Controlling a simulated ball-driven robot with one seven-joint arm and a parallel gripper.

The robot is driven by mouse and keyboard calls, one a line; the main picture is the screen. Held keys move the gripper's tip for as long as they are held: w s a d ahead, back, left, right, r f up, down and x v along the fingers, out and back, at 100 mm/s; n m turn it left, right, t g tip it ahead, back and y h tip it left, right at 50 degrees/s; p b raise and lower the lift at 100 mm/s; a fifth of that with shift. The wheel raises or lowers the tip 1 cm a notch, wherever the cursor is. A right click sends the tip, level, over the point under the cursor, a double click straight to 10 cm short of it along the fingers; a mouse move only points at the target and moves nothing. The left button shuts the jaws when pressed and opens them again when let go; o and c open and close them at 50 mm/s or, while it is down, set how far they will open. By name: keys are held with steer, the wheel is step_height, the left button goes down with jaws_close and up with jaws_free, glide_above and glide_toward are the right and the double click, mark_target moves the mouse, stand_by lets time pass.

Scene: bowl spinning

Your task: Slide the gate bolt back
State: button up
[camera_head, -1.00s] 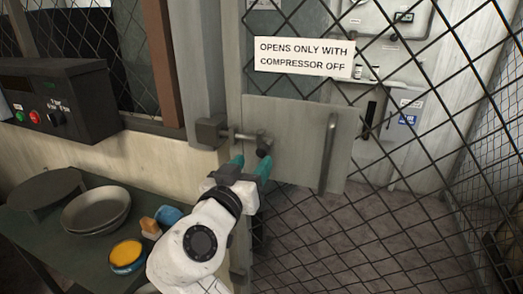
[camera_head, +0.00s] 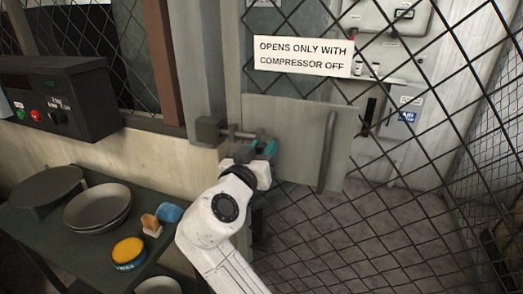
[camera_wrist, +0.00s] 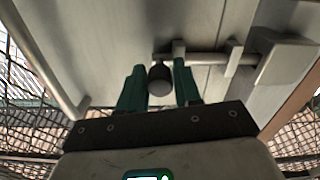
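The gate bolt (camera_head: 243,134) is a grey metal rod on the gate plate (camera_head: 290,120), running into a block-shaped keeper (camera_head: 210,131) on the post at its left. In the wrist view the bolt rod (camera_wrist: 205,60) runs sideways, with a dark round knob (camera_wrist: 160,79) hanging from it. My gripper (camera_head: 262,147) is at the bolt in the head view. The fingers hide the knob in the head view.
An upright handle (camera_head: 327,152) is on the plate right of the bolt. A sign (camera_head: 303,56) hangs above. A control box (camera_head: 62,107) is at the left. A green table (camera_head: 45,225) with bowls (camera_head: 98,205), a yellow-topped tin (camera_head: 129,252) and sponges stands lower left.

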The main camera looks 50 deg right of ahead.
jaws_close()
steer(key=s+d, duration=0.1)
steer(key=s, duration=0.4)
steer(key=s+d+b, duration=0.1)
steer(key=s, duration=0.1)
steer(key=shift+s+d, duration=0.2)
steer(key=shift+d, duration=0.15)
steer(key=shift+o, duration=2.1)
jaws_free()
steer(key=shift+a, duration=0.15)
steer(key=b+v, duration=0.1)
steer(key=v, duration=0.9)
steer(key=shift+s+a, duration=0.2)
steer(key=shift+a, duration=0.05)
